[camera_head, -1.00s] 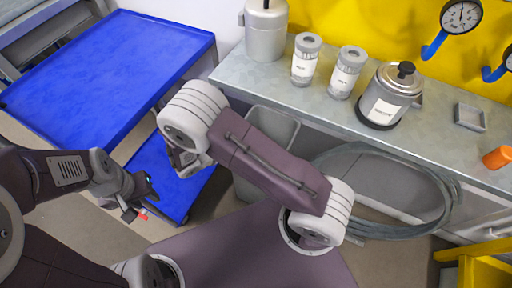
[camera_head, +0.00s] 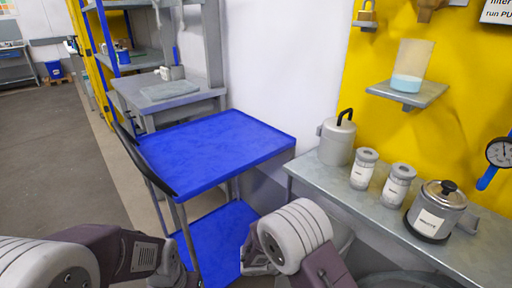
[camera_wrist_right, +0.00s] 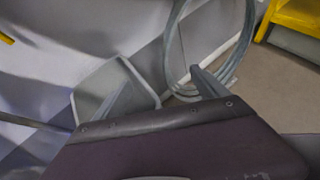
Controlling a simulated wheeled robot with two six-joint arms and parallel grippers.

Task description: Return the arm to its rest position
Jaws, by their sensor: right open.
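My right arm shows at the bottom of the head view, with a white ribbed joint and a dark purple link. My right gripper (camera_head: 257,258) is beside that joint, over the lower blue shelf's right edge and partly hidden by the joint. In the right wrist view the two grey fingers of my right gripper (camera_wrist_right: 157,92) stand apart with nothing between them. My left arm comes in at the lower left of the head view, and its gripper is cut off by the bottom edge.
A blue-topped cart (camera_head: 215,145) with a lower blue shelf (camera_head: 222,235) stands ahead. To its right a grey bench (camera_head: 390,222) holds a canister (camera_head: 337,142), two labelled jars and a lidded pot (camera_head: 433,212). A grey bin (camera_wrist_right: 135,78) and coiled hose (camera_wrist_right: 240,50) are below.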

